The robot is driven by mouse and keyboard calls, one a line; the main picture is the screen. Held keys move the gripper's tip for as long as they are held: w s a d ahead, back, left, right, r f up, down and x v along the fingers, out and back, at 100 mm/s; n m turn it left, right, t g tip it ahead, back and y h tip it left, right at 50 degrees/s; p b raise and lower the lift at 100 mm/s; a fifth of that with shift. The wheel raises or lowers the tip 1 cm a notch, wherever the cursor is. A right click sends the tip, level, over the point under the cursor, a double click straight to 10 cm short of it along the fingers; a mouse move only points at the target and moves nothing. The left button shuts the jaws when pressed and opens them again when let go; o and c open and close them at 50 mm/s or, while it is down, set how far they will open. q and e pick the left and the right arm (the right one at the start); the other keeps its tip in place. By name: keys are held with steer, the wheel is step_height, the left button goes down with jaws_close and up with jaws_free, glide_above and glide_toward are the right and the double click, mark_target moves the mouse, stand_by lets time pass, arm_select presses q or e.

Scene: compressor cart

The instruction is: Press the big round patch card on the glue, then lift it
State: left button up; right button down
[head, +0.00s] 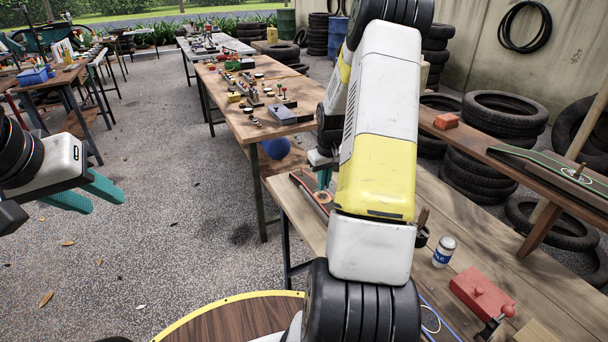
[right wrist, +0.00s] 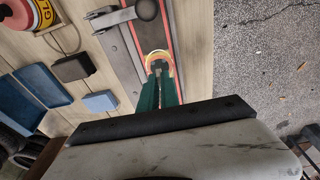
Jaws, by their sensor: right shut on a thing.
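My right gripper (right wrist: 158,84) is shut, its green fingertips at a round, pale yellow-rimmed piece (right wrist: 158,57) that looks like the big round patch card. The piece lies at or just above a dark strip with red edges (right wrist: 133,57) on the bench. I cannot tell whether it touches; the fingers hide its near part, and no glue can be made out under it. In the head view the right gripper (head: 325,178) is partly hidden by my arm, over the strip (head: 306,184). My left gripper (head: 105,200) is open and empty, over the gravel floor at the left.
In the head view, a can (head: 444,252) and a red tool (head: 482,294) stand on the near bench.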

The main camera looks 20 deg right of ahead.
steer(key=shift+r, duration=2.65)
